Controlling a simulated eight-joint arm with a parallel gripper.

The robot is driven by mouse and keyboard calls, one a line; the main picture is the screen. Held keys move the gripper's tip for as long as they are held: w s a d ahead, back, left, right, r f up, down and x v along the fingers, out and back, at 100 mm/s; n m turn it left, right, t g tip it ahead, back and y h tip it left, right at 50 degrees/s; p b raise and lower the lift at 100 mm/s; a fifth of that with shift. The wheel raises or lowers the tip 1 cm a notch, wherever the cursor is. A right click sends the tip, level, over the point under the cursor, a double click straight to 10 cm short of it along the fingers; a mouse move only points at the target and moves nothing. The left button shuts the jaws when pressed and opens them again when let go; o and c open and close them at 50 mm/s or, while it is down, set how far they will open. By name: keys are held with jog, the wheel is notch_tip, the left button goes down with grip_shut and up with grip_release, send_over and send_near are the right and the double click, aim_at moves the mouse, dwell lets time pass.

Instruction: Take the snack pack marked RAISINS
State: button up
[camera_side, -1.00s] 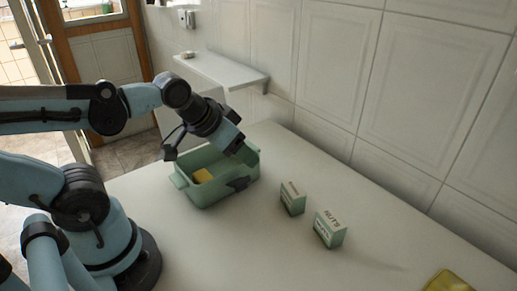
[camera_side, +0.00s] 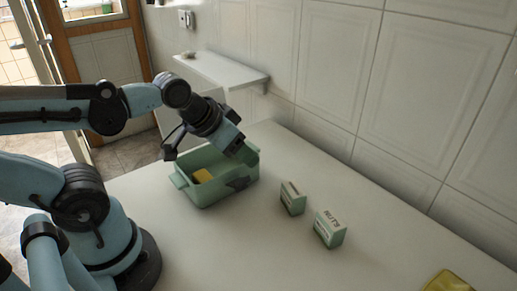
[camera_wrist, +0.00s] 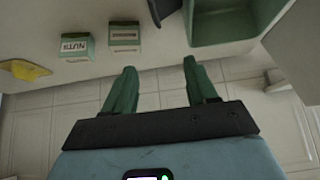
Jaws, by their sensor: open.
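Two small green-and-white snack packs stand upright on the pale counter. The nearer one (camera_side: 329,228), also in the wrist view (camera_wrist: 76,47), reads NUTS. The other pack (camera_side: 292,198) stands closer to the green bin; in the wrist view (camera_wrist: 124,36) its label is a short dark line too small to read surely. My gripper (camera_wrist: 158,66) is open and empty, its two green fingers apart. In the side view it hangs over the green bin (camera_side: 210,192), left of both packs and touching neither. Its fingertips are hard to make out there.
The bin holds a yellow item (camera_side: 203,176). A dark piece (camera_side: 238,184) sits at the bin's near side. Another yellow item (camera_side: 447,282) lies at the counter's front right. A tiled wall runs behind, with a white shelf (camera_side: 222,73). The counter around the packs is clear.

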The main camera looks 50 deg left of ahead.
dwell(0.3)
jog(key=o, duration=0.7)
jog(key=w+g, duration=0.1)
jog(key=m+g, duration=0.3)
jog(key=g, duration=0.3)
send_near(294, 189)
jog(key=shift+s+a+f, duration=0.35)
jog(key=shift+s+a, duration=0.05)
jog(key=shift+a, duration=0.05)
notch_tip(294, 189, down, 6)
jog(key=shift+f, duration=0.1)
jog(key=f, duration=0.3)
jog(key=w+d+f, duration=0.1)
jog(key=shift+f, duration=0.15)
jog(key=shift+a+f, duration=0.1)
jog(key=shift+f, duration=0.3)
